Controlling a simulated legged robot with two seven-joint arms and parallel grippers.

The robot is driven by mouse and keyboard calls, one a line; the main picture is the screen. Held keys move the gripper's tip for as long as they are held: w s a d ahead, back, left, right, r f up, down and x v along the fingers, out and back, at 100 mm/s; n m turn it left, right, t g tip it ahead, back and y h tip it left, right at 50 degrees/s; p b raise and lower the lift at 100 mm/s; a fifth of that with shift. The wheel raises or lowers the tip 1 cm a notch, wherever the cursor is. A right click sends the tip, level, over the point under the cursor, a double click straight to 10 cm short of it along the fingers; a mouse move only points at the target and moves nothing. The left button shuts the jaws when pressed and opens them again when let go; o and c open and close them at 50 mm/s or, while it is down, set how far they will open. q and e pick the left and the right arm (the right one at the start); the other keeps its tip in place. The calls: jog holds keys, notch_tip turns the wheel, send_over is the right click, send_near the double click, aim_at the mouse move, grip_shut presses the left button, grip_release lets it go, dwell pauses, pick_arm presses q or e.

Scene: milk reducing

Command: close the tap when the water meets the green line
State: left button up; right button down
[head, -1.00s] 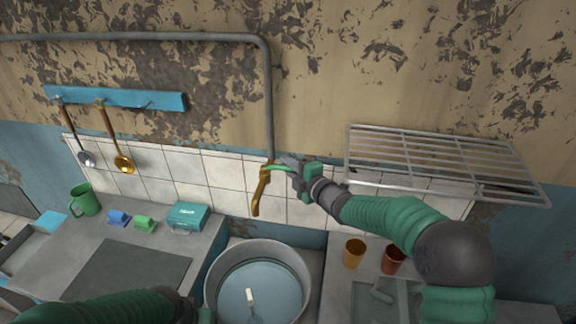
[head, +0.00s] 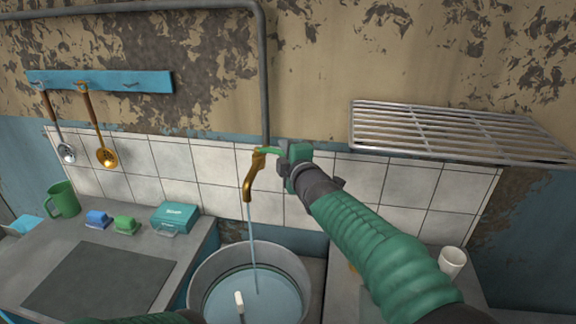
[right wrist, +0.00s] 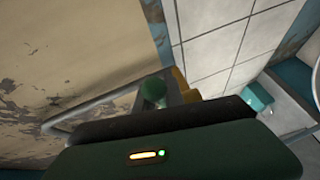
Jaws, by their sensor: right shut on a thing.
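The brass tap (head: 249,182) hangs from the grey wall pipe, and a thin stream of water (head: 254,240) falls from its spout into a large metal pot (head: 223,262). Pale blue water (head: 272,288) stands in the pot below its rim. I cannot make out a green line on its wall. My right gripper (head: 284,152) is shut on the tap's green handle (head: 268,151). The handle's rounded green end also shows in the right wrist view (right wrist: 153,90). Of my left arm only a sleeve shows at the bottom edge; its gripper is out of view.
A white-handled utensil (head: 239,300) stands in the pot. A wire rack (head: 450,133) is on the wall at right. A teal box (head: 176,218), a green mug (head: 63,199) and a white cup (head: 452,261) stand on the counters.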

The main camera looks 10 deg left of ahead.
jog(key=shift+s+a+f, duration=0.1)
jog(key=shift+f, duration=0.3)
jog(key=c, duration=1.6)
grip_release()
jog(key=shift+o, duration=0.8)
jog(key=shift+r, duration=0.1)
jog(key=shift+r, duration=0.1)
jog(key=b+v, duration=0.2)
jog(key=v, duration=1.4)
jog(key=shift+s+b, duration=0.3)
jog(key=shift+b, duration=0.05)
